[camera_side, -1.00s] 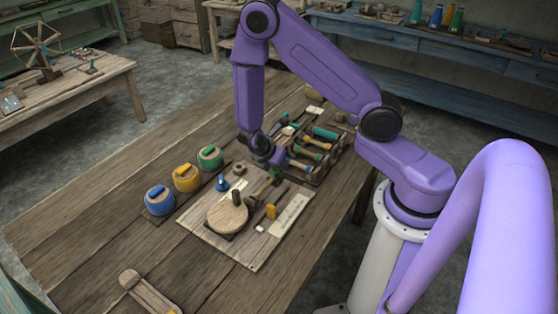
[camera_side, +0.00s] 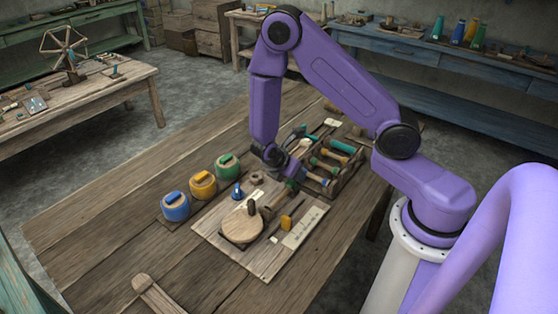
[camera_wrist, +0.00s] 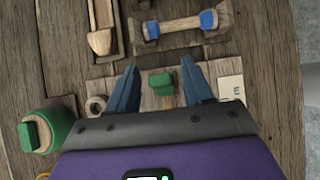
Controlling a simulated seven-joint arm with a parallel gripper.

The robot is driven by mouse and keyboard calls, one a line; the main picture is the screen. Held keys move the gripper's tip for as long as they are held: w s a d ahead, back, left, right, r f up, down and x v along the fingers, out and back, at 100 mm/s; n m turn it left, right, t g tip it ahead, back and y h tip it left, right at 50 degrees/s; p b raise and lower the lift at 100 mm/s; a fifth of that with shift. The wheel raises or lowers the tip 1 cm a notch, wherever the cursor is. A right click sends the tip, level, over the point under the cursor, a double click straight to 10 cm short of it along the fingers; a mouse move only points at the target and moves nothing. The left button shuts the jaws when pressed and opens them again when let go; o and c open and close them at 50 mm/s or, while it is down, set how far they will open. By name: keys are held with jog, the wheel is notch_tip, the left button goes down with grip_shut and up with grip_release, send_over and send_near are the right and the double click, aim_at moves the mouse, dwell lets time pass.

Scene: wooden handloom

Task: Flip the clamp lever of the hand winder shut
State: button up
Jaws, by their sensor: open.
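The hand winder stands on a pale board (camera_side: 210,222), with a round wooden disc (camera_side: 241,228) and a short upright dark peg. What looks like its clamp lever, a wooden bar with a green end (camera_side: 291,186), lies behind the disc under my gripper. In the wrist view the green end (camera_wrist: 161,84) sits between my two blue fingers, with a gap on both sides. My gripper (camera_wrist: 160,70) is open and holds nothing; in the side view my gripper (camera_side: 278,168) is low over the board's far edge. The lever's pivot is hidden in the wrist view.
A rack of wooden spools (camera_side: 335,160) stands close behind my gripper. A small wooden ring (camera_wrist: 96,105) lies left of my fingers. The table's front left is mostly clear.

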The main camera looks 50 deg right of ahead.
jog(key=v, duration=1.6)
jog(key=s+r+m+y, duration=0.2)
jog(key=s+r+y, duration=0.1)
jog(key=s, duration=0.8)
jog(key=s+a+r+m+y, duration=0.1)
jog(key=s+r+m+y, duration=0.2)
jog(key=s, duration=0.7)
jog(key=shift+s+a+r+y, duration=0.35)
jog(key=shift+r+y, duration=0.1)
jog(key=shift+y, duration=0.45)
